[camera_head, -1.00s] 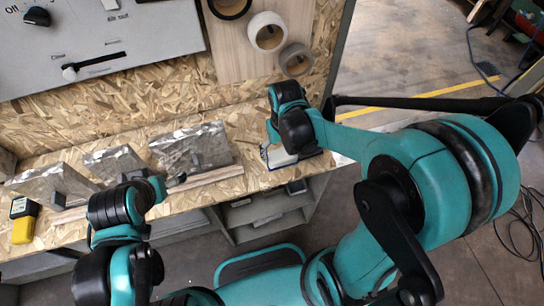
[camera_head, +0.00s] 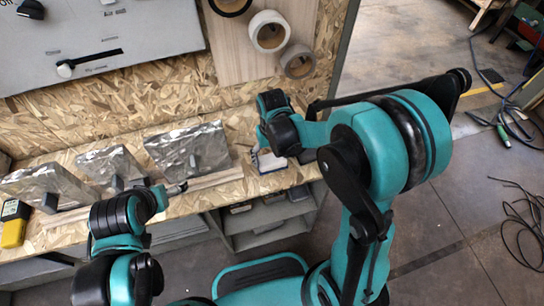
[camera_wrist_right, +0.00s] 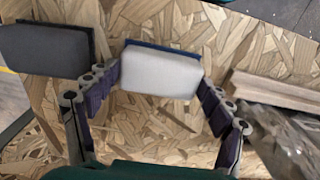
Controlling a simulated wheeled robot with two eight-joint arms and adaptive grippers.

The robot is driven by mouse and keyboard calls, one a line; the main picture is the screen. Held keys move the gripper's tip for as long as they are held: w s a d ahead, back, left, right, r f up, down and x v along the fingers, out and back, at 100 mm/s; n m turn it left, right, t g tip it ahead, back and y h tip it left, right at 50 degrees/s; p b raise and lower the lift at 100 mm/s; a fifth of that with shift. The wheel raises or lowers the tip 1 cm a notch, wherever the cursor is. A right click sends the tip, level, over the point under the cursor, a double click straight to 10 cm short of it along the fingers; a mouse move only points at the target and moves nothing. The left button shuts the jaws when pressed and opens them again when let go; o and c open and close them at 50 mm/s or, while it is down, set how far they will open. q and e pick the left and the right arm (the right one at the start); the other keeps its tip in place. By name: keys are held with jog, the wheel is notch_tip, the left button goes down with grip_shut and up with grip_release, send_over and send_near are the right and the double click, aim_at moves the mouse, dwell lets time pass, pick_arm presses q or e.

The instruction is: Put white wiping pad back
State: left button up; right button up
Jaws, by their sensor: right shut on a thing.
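The white wiping pad (camera_wrist_right: 160,72), with a blue backing along its far edge, shows in the right wrist view. My right gripper (camera_wrist_right: 160,80) is shut on it, one finger at each short side. In the head view the pad (camera_head: 268,162) shows partly below my right gripper (camera_head: 262,148), over the right end of the wooden worktop (camera_head: 232,190). I cannot tell whether the pad touches the wood. My left gripper (camera_head: 177,188) is in front of the foil-covered pieces; its fingers are too small to read.
A dark grey pad (camera_wrist_right: 48,47) lies beside the white one. Foil-covered arches (camera_head: 188,150) stand along the worktop to the left. A yellow device (camera_head: 14,224) is at the far left. Tape rolls (camera_head: 268,31) hang on the back board. Grey shelves (camera_head: 265,222) are below.

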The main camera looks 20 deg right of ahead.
aim_at(272, 158)
jog(key=o, duration=1)
jog(key=shift+f, duration=0.15)
jog(key=shift+r, duration=0.25)
notch_tip(272, 158, up, 11)
jog(key=p, duration=0.5)
jog(key=s+d+r+t, duration=0.4)
jog(key=s+r+t, duration=0.3)
jog(key=s, duration=0.3)
jog(key=shift+s+d, duration=0.15)
jog(key=shift+d, duration=0.2)
